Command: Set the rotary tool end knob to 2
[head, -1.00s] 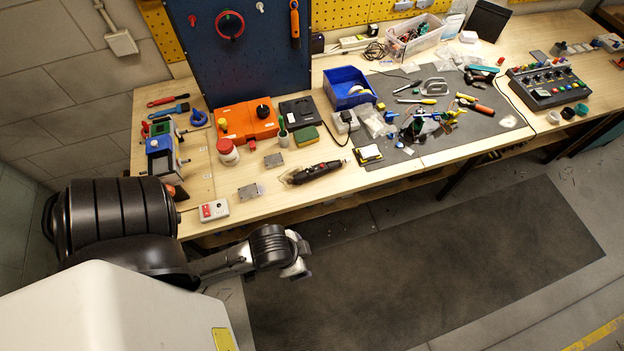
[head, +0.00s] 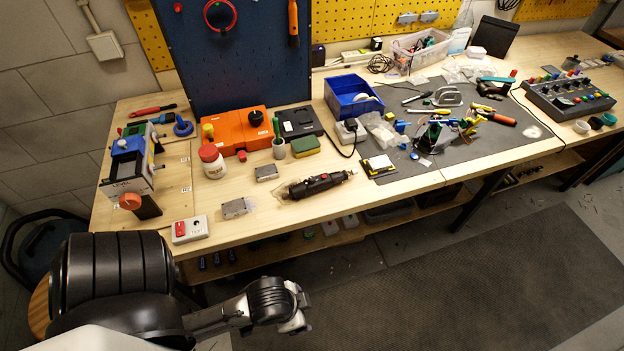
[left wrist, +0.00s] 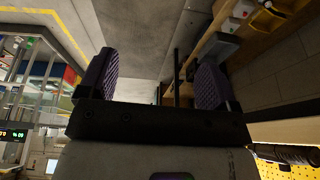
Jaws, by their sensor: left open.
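The rotary tool (head: 318,186) is a dark, elongated tool lying on the wooden bench near its front edge in the head view. Its narrow end points right; a small red mark shows on its body. The end knob and its setting are too small to read. My left gripper (head: 298,310) is in front of the bench, below and left of the tool in the picture, and apart from it. In the left wrist view my left gripper (left wrist: 155,78) shows two purple-padded fingers spread apart with nothing between them. My right gripper is not seen.
Small metal blocks (head: 236,208), a white switch box (head: 190,229) and a white jar with red lid (head: 212,161) stand left of the tool. A yellow-black item (head: 378,166) lies to its right on the grey mat (head: 500,150). Clear wood surrounds the tool's front.

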